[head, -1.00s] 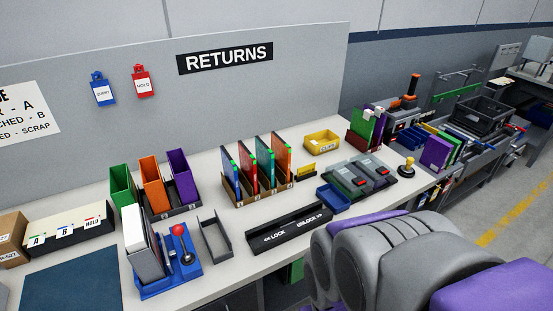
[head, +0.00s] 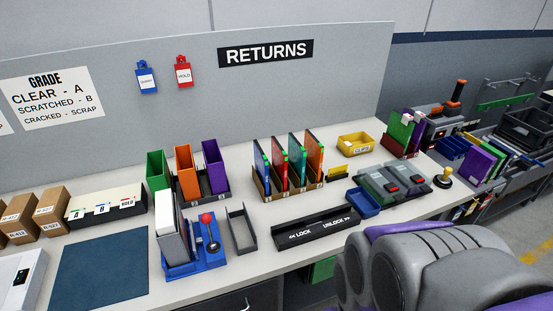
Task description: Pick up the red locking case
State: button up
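Several slim upright cases stand in a tan slotted rack (head: 284,196) on the returns counter, in the middle of the head view. The red case (head: 279,169) is second from the left, between a blue case (head: 262,169) and a teal case (head: 297,162). An orange case (head: 315,157) is at the right end. The red case is upright, and its lower part is hidden by the rack. My gripper is not visible; a grey and purple part of my arm fills the lower right.
A black lock/unlock bar (head: 318,229) lies in front of the rack. A narrow grey tray (head: 241,228) and a blue lever stand (head: 200,258) are to its left. Grey devices (head: 392,183) and a blue bin (head: 362,202) sit to its right. A blue mat (head: 100,271) lies clear at left.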

aim_at(279, 158)
jog(key=i+u, duration=0.15)
jog(key=i, duration=0.8)
